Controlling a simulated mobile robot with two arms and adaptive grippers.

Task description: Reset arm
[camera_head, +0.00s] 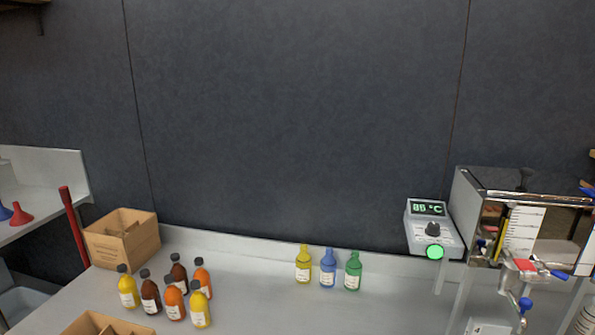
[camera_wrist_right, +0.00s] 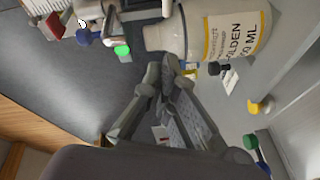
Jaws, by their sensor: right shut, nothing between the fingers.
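My right gripper (camera_wrist_right: 170,70) shows in the right wrist view, its two fingers meeting at the tips with nothing held between them.
Several yellow, brown and orange bottles (camera_head: 174,303) stand at the left by a cardboard box (camera_head: 124,240). Yellow (camera_head: 303,266), blue (camera_head: 328,270) and green (camera_head: 353,272) bottles stand mid-worktop. A lit controller (camera_head: 432,228) and the steel evaporator (camera_head: 480,215) are at right. The front middle worktop is clear.

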